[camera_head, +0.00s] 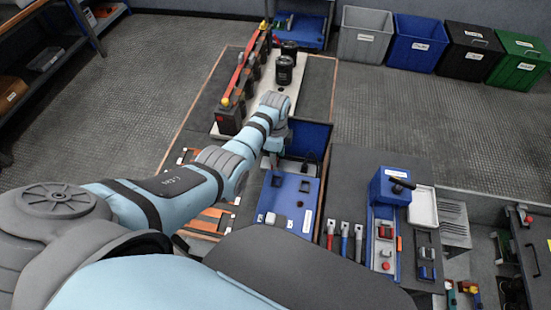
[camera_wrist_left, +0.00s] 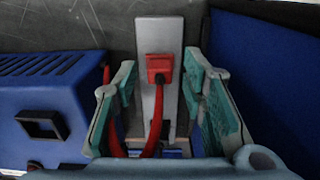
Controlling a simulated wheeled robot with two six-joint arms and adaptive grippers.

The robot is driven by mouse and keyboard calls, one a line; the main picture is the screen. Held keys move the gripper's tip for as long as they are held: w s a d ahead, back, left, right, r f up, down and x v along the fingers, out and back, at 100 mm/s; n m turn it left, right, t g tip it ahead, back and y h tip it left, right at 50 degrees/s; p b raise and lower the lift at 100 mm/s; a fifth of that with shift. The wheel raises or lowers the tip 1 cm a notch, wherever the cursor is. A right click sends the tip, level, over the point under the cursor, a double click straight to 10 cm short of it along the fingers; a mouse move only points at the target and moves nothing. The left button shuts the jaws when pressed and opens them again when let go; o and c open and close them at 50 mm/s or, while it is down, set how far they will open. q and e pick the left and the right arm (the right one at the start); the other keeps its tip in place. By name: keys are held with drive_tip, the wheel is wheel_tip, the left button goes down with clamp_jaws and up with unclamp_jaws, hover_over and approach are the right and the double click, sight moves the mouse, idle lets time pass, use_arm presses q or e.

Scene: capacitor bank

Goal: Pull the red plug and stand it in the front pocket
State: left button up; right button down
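The red plug (camera_wrist_left: 159,67) sits high on an upright grey plate in the left wrist view, with a red cable (camera_wrist_left: 154,135) hanging below it. My left gripper (camera_wrist_left: 160,75) is open, with a green-padded finger on each side of the plug and gaps between. I cannot tell how far the plug is in front of the fingertips. In the head view my left gripper (camera_head: 273,148) is at the edge of the blue tray (camera_head: 290,203), and I cannot make out the plug there. A blue box (camera_wrist_left: 50,98) at the left has a black square-rimmed opening (camera_wrist_left: 42,125), perhaps a pocket. My right gripper is out of view.
A blue wall (camera_wrist_left: 265,80) stands close to the right finger. The capacitor bench (camera_head: 310,100) with black cylinders lies beyond the arm. Several bins (camera_head: 417,42) stand at the back.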

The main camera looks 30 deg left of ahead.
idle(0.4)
use_arm(q)
clamp_jaws()
drive_tip(key=shift+r+p, duration=3.05)
drive_tip(key=shift+p, duration=0.45)
